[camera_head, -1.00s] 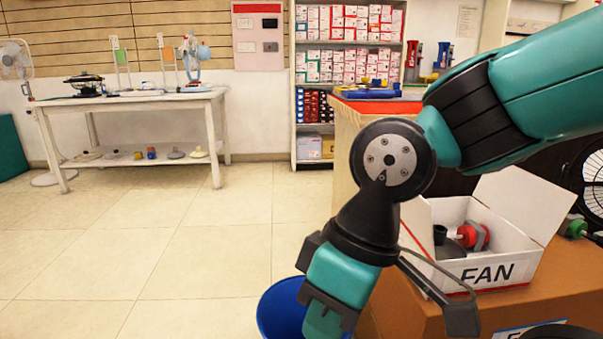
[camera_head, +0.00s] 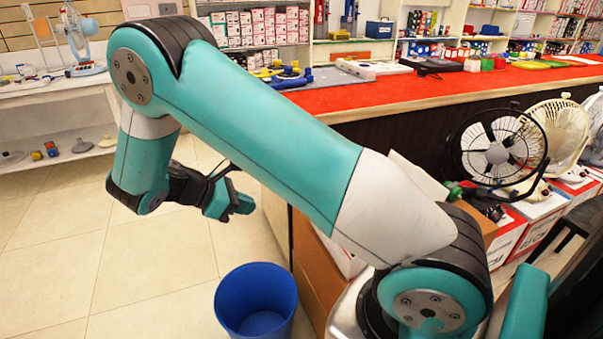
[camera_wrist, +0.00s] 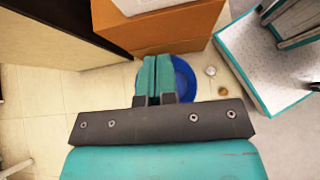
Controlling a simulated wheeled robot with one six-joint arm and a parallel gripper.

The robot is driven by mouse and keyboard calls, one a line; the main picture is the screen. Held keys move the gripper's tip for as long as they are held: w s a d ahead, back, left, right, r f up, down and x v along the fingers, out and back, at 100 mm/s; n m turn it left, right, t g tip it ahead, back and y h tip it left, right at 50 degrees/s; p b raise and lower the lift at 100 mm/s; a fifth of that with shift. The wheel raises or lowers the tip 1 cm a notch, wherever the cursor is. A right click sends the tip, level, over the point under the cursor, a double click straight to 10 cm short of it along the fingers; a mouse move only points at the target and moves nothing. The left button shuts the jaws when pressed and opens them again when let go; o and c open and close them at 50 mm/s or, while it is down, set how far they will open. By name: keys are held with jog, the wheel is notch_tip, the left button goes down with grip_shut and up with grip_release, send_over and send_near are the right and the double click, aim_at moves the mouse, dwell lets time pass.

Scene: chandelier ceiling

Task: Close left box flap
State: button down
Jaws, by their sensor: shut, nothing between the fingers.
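The white box is mostly hidden behind my arm in the head view. One raised white flap (camera_head: 418,178) shows above my arm, and a white part of the box (camera_head: 343,255) shows below it. I cannot tell how its left flap stands. My gripper (camera_head: 240,205) is left of the box, apart from it, over the floor near a blue bin. In the wrist view my gripper (camera_wrist: 153,80) has its fingers together with nothing between them. A white edge, likely the box (camera_wrist: 145,4), shows at the top there, on a brown carton (camera_wrist: 165,28).
The blue bin (camera_head: 256,300) stands on the floor below my gripper; it also shows behind the fingers in the wrist view (camera_wrist: 184,80). A red-topped counter (camera_head: 440,90) runs behind my arm. A black fan (camera_head: 497,150) stands at right. Floor at left is clear.

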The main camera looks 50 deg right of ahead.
jog(key=s+d+f, duration=0.1)
jog(key=s+d, duration=0.2)
jog(key=d, duration=0.3)
jog(key=s+d+f+g+h, duration=0.1)
jog(key=s+d+f, duration=0.1)
jog(key=d, duration=0.4)
jog(key=shift+s+d+f, duration=0.2)
jog(key=shift+s, duration=0.25)
jog(key=shift+r, duration=0.1)
